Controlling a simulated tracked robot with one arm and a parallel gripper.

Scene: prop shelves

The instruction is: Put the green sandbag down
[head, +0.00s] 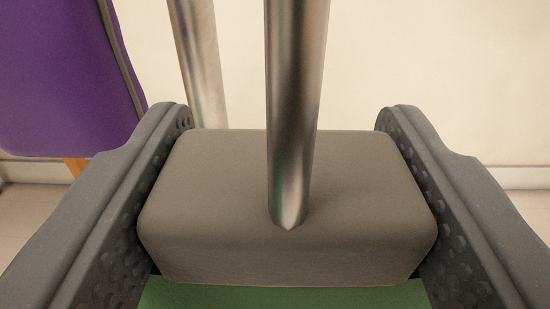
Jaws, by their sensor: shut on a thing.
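My gripper (284,122) is shut, with one dark grey finger on each side of the green sandbag. The sandbag's green part (285,296) shows only as a strip at the bottom edge of the view. Above the strip is a rounded grey-brown block that seems to be part of the sandbag and fills the space between the fingers. Most of the green part is cut off by the frame. What lies beneath the sandbag is hidden, so I cannot tell whether it rests on anything.
A shiny metal post (295,100) meets the grey-brown top in the picture, ending there in a point. A second metal post (200,60) stands farther back, left. A purple panel (60,80) is at the far left. A pale wall (440,60) is behind; pale floor shows at both sides.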

